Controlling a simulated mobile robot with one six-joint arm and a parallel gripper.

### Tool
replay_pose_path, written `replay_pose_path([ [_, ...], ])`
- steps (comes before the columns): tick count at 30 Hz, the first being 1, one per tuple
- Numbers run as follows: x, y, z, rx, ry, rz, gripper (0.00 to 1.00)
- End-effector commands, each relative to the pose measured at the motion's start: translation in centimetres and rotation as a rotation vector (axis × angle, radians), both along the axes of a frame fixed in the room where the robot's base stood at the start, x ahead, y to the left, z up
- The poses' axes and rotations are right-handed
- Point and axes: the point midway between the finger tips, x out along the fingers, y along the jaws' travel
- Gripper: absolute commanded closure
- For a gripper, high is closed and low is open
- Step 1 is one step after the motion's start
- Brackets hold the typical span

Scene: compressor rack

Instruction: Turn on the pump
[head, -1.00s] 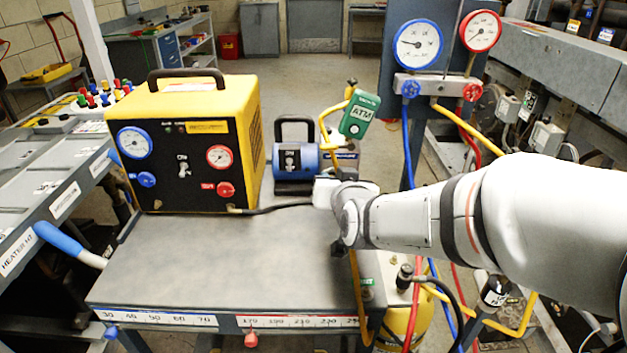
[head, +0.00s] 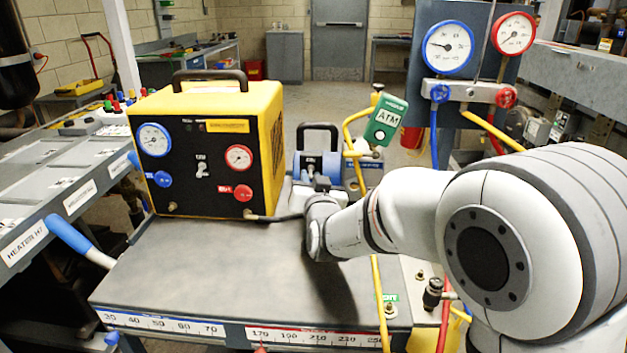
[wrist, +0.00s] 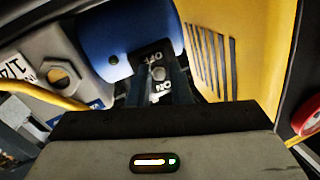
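The blue pump (head: 332,168) stands at the back of the cart, right of the yellow machine, with a black carrying handle. Its switch plate (head: 311,166) faces the front. In the wrist view the pump (wrist: 125,38) fills the top, and its plate (wrist: 152,56) carries OFF and ON labels, upside down there. My gripper (wrist: 158,76) is right at the plate, its dark fingers a little apart, with the ON label showing between them. The switch lever is hard to make out, so I cannot tell its position or whether a finger touches it. In the head view my gripper (head: 320,182) is partly hidden by my wrist.
The yellow machine (head: 262,140) with gauges and its own switch stands close on the left. A yellow hose (head: 352,150) and green ATM tag (head: 386,120) are close on the right. The cart's front top (head: 200,270) is clear.

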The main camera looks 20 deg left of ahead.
Motion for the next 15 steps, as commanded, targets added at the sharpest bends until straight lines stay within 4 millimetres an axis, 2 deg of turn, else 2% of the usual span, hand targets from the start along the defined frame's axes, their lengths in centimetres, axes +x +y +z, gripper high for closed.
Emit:
replay_pose_path([
  [8, 0.29, 0.07, -0.01, 0.000, 0.000, -0.001, 0.82],
  [15, 0.29, 0.02, -0.01, 0.000, 0.000, -0.002, 1.00],
])
